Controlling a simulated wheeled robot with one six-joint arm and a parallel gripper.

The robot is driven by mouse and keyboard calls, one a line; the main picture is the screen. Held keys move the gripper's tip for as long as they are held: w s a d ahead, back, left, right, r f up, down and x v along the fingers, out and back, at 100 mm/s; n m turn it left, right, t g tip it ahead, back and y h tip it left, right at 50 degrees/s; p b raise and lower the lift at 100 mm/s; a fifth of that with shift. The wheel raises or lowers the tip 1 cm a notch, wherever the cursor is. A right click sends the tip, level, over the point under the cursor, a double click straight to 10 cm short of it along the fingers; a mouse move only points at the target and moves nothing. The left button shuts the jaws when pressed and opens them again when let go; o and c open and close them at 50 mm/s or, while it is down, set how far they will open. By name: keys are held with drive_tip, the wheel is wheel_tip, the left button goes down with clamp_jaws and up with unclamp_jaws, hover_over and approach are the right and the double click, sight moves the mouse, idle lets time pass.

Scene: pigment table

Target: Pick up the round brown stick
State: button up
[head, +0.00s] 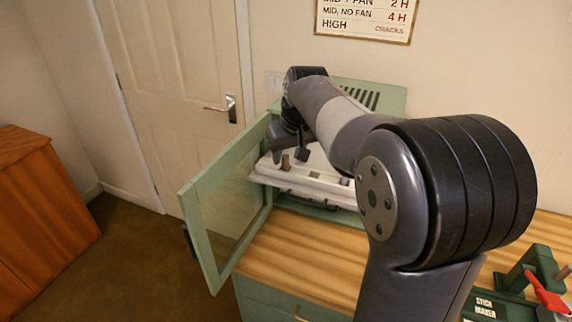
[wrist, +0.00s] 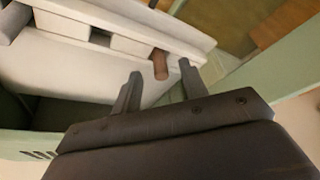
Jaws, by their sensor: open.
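The round brown stick (head: 285,162) stands upright at the left end of a white tray (head: 310,184) in the head view. In the wrist view the brown stick (wrist: 160,62) is at the edge of the pale tray (wrist: 75,72). My gripper (head: 289,150) is over that end of the tray. In the wrist view my gripper (wrist: 160,68) is open, with one finger to each side of the stick in the picture. I cannot tell how far the fingertips are from it in depth. The stick's lower end is hidden in the tray.
The tray sits in a green cabinet (head: 372,84) whose glazed door (head: 225,198) stands open on the left. A grey stick (wrist: 14,20) shows in the wrist view. A wooden worktop (head: 300,262) lies in front, with a green stick maker (head: 490,305) at right.

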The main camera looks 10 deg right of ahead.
drive_tip(key=shift+w+a+f, duration=0.1)
drive_tip(key=shift+w+f, duration=0.6)
drive_tip(key=shift+w, duration=0.05)
drive_tip(key=shift+s, duration=0.15)
drive_tip(key=shift+c, duration=0.2)
clamp_jaws()
